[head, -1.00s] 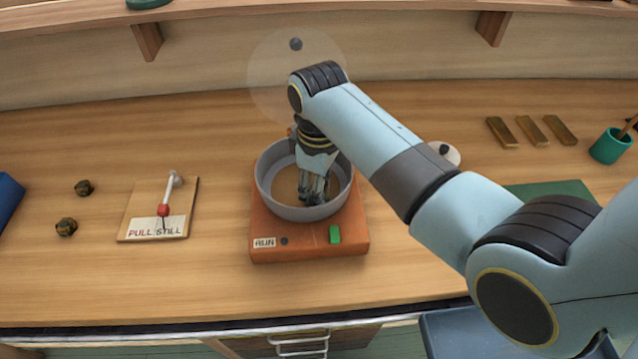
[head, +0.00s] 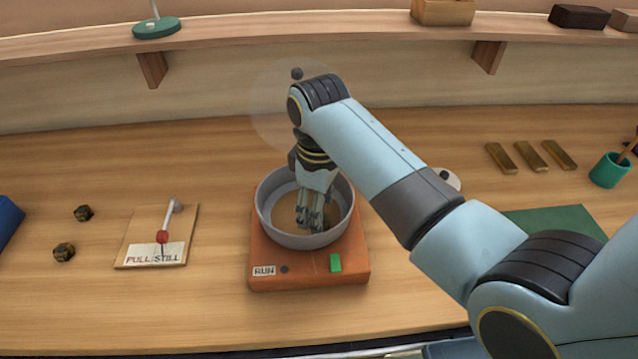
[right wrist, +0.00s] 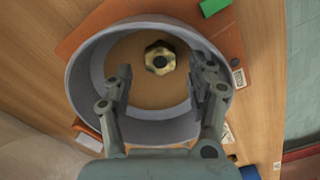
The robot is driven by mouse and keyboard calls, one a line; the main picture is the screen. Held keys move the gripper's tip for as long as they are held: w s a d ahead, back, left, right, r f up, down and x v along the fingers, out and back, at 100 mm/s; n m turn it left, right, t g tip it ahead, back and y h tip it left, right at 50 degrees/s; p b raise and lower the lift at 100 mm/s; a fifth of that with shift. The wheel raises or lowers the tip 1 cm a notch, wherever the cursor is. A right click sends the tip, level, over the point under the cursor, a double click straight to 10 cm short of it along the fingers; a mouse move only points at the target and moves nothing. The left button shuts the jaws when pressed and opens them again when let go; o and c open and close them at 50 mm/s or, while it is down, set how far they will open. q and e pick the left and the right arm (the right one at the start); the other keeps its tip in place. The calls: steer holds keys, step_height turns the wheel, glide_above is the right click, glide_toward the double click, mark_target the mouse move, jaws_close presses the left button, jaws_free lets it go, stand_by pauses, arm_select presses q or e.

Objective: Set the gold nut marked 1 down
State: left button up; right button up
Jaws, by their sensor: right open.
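The gold nut (right wrist: 160,57) lies on the tan floor inside a grey round pan; its mark cannot be read. The pan (head: 263,205) sits on an orange base (head: 300,278); the pan's wall also shows in the right wrist view (right wrist: 85,85). My right gripper (head: 311,222) reaches down into the pan. In the right wrist view its open fingers (right wrist: 162,72) stand either side of the nut in the picture, with visible space between each finger and the nut. In the head view the nut is not discernible around the fingers. My left gripper is out of view.
The base has a RUN label (head: 264,271) and a green block (head: 335,262). To the left are a PULL STILL board (head: 130,250) with a lever and two dark nuts (head: 83,213) (head: 64,252). Gold bars (head: 530,155) and a teal cup (head: 607,172) stand right. A shelf runs behind.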

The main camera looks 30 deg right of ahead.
step_height(320, 180, up, 10)
steer(key=shift+f, duration=0.15)
steer(key=shift+f, duration=0.1)
stand_by(0.5)
